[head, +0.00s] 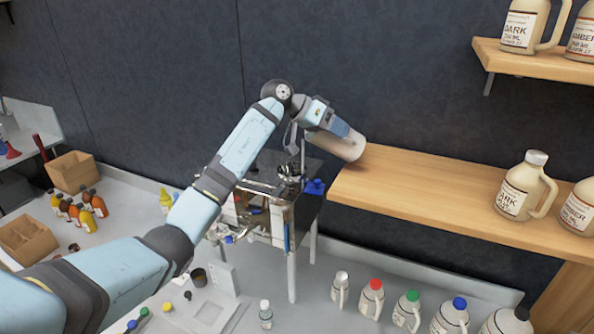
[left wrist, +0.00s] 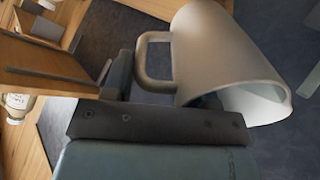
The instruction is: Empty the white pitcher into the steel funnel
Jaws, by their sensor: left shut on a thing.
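The white pitcher (head: 343,145) is held by my left gripper (head: 328,126) above the evaporator stand and near the left end of the wooden shelf. It is tilted well over onto its side. In the left wrist view the pitcher (left wrist: 225,55) shows its handle (left wrist: 152,62) on the left and its open mouth at the lower right. My left gripper is shut on it, but the exact contact is partly hidden. No liquid shows coming out. I cannot make out the steel funnel clearly; shiny metal parts (head: 290,170) sit just below my left wrist. My right gripper is not in view.
A wooden shelf (head: 420,185) with jugs (head: 525,185) stands to the right; a higher shelf (head: 535,62) holds more. Several jugs with coloured caps (head: 372,298) line the counter below. Small bottles (head: 85,210) and cardboard boxes (head: 73,170) are at the left.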

